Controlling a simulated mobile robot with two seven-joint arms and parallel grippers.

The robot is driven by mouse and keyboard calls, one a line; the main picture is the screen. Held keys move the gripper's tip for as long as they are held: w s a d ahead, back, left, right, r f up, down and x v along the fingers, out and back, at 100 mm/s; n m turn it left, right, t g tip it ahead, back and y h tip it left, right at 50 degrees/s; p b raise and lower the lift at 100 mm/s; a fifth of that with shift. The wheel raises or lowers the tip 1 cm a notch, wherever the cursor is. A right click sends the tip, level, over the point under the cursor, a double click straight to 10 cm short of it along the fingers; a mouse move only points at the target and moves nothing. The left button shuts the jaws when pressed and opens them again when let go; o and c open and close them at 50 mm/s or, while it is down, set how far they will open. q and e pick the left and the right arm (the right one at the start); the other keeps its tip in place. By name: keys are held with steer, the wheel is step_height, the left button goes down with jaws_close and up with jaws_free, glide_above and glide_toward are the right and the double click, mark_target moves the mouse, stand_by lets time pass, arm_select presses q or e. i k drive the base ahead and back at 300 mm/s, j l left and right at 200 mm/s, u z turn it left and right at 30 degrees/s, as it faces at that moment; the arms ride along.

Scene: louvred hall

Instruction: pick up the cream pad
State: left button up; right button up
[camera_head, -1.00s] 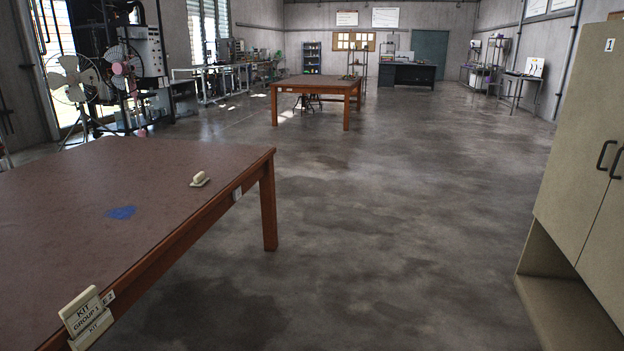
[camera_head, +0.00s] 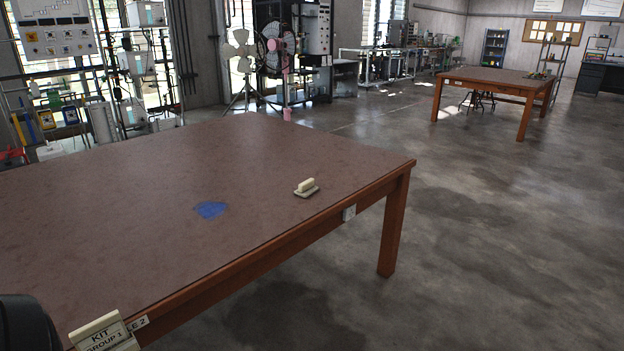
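The cream pad (camera_head: 306,190) lies on the brown table (camera_head: 130,230), near its right edge. It has a flat base with a raised bar-like grip on top. It stands clear of other things. Neither of my grippers is in view. A dark rounded shape, which may be part of my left arm, shows at the lower left corner.
A blue patch (camera_head: 210,210) lies on the tabletop left of the pad. A cream kit sign (camera_head: 100,334) is at the table's near edge. Open floor (camera_head: 480,260) lies to the right. Another table (camera_head: 492,82) and a fan (camera_head: 240,55) stand further back.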

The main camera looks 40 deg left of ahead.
mark_target(306, 188)
steer(key=i+u, duration=0.45)
steer(key=i+l+u, duration=0.25)
steer(key=i+u, duration=0.2)
steer(key=i, duration=0.2)
